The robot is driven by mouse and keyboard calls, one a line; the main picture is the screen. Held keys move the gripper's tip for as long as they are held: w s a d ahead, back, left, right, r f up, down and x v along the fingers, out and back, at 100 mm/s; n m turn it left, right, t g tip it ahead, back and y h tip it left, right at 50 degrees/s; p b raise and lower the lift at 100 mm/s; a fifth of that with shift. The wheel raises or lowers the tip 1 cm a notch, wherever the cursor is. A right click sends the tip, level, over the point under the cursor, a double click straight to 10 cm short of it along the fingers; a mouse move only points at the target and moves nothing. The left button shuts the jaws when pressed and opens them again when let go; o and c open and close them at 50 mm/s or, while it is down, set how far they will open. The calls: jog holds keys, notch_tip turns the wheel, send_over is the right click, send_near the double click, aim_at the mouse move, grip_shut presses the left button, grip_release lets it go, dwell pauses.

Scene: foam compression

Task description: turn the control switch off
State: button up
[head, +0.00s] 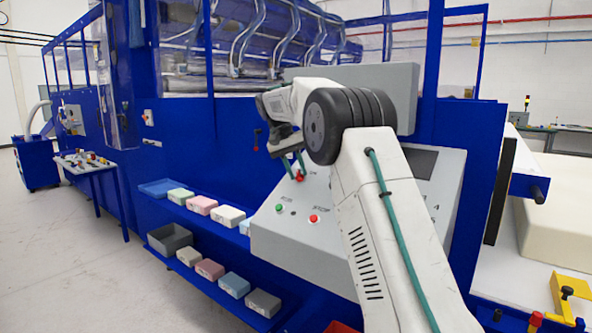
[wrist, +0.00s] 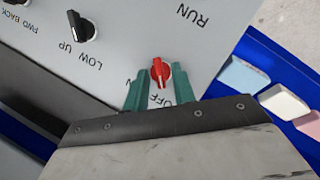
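The control switch is a red knob (wrist: 161,72) on the grey panel, with a lighter mark on its grip and an OFF label just below it in the wrist view. It also shows as a small red spot (head: 299,178) on the sloped console in the head view. My gripper (wrist: 159,80) is open, its two green fingers apart on either side of the knob, their tips close to it. I cannot tell whether they touch it. In the head view my gripper (head: 296,172) points down at the switch. A finger partly hides lettering left of OFF.
The console (head: 290,240) also carries a green button (head: 279,208) and a red button (head: 314,218). A black LOW/UP knob (wrist: 76,25) sits near the switch. Blue shelves (head: 205,268) with coloured foam blocks stand left of the console.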

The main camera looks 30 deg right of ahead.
jog(key=shift+r, duration=0.1)
jog(key=v, duration=0.7)
jog(key=shift+r, duration=0.25)
jog(key=shift+w+a, duration=0.15)
dwell(0.3)
